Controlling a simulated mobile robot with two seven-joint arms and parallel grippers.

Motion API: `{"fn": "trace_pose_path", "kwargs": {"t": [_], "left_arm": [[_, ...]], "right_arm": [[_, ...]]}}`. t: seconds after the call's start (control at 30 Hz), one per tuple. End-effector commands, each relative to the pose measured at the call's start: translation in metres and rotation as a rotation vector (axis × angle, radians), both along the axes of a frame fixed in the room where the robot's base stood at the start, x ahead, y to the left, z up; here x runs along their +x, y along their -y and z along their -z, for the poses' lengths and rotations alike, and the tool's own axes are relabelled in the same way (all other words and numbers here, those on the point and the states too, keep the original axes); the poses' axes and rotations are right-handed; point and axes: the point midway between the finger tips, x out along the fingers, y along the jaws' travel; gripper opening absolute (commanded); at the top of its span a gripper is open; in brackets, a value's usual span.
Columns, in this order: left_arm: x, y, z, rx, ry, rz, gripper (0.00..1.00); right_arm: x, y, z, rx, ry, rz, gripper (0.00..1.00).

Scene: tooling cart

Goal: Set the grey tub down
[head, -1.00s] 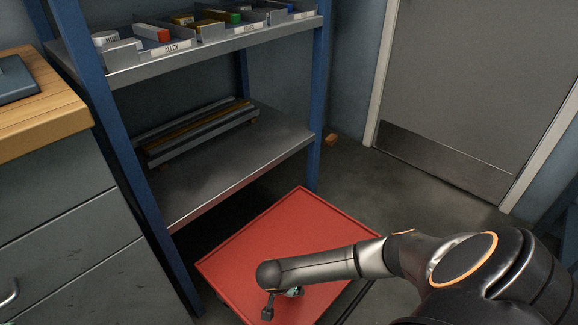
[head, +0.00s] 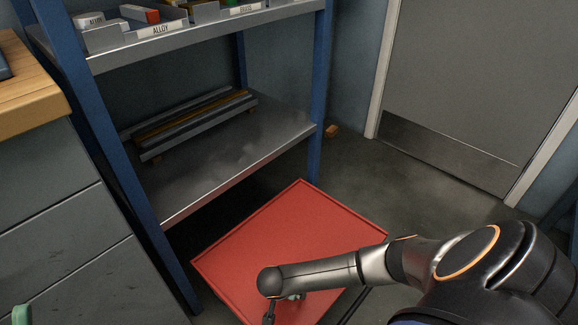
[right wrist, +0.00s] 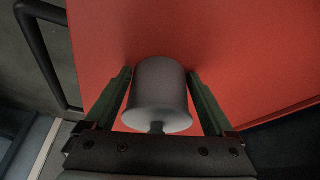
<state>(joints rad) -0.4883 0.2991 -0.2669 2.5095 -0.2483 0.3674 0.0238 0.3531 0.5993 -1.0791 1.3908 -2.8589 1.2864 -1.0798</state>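The grey tub (right wrist: 160,88) is a smooth cylinder with a paler round end and a short dark stub facing my wrist camera. My right gripper (right wrist: 160,76) has its two green fingers on either side of the tub, close against it. Red cart top (right wrist: 250,60) lies behind the tub; I cannot tell whether its base touches. In the head view my right arm hangs over the red cart top (head: 300,225), and the tub is hidden. One green fingertip of my left gripper (head: 21,315) shows at the bottom left corner.
A blue-post shelf unit (head: 315,120) stands behind the cart, with labelled bins (head: 150,32) above and bars (head: 195,122) on its lower shelf. A wood-topped drawer cabinet (head: 30,100) is at left, a grey door (head: 480,80) at right. The visible cart top is otherwise clear.

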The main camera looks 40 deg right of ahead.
Motion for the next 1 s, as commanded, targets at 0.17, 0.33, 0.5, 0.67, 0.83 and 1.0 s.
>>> {"fn": "trace_pose_path", "kwargs": {"t": [0.17,0.33,0.5,0.67,0.83,1.0], "left_arm": [[0.000,0.000,0.000,0.006,0.001,0.000,1.00],[0.000,-0.001,-0.001,0.007,0.002,-0.002,1.00],[0.000,-0.002,-0.014,-0.002,0.000,0.002,1.00],[-0.001,-0.004,-0.037,-0.018,0.005,0.008,1.00],[-0.003,-0.007,-0.058,-0.034,0.015,0.017,1.00],[-0.004,-0.008,-0.069,-0.041,0.017,0.023,1.00]], "right_arm": [[0.000,0.000,0.000,0.000,0.000,0.000,1.00],[0.000,0.000,-0.002,0.000,0.000,0.000,1.00],[-0.001,-0.005,-0.021,0.002,0.001,-0.002,1.00],[-0.006,-0.017,-0.055,0.002,0.001,-0.002,1.00],[-0.012,-0.030,-0.087,0.000,0.001,-0.003,1.00],[-0.015,-0.039,-0.108,0.002,0.001,-0.002,1.00]]}}
